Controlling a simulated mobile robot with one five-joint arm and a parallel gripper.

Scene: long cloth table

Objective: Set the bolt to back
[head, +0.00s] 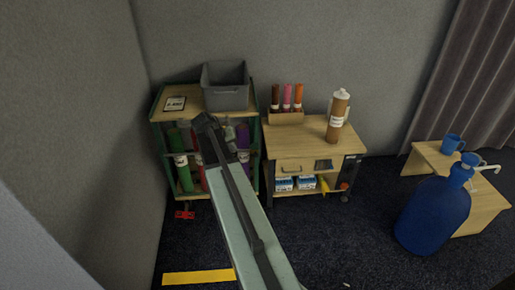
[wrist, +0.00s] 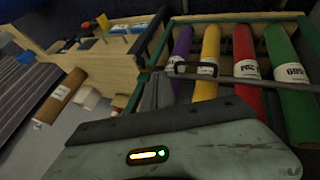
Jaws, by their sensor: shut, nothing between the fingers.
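I cannot tell for certain which thing is the bolt. Several labelled coloured rolls stand in a green-framed rack; the wrist view shows a purple roll (wrist: 181,58), a yellow roll (wrist: 207,63), a red roll (wrist: 246,68) and a green roll (wrist: 290,78). A thin grey bar (wrist: 270,82) with a dark loop (wrist: 190,69) crosses in front of them. Contact with the bar is unclear.
A grey bin (head: 225,87) and a small sign (head: 175,104) are on the rack top. The wooden cart (head: 310,138) to the right carries a holder with three small tubes (head: 287,98). A blue jug (head: 433,215) stands by a low table (head: 484,208) at right.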

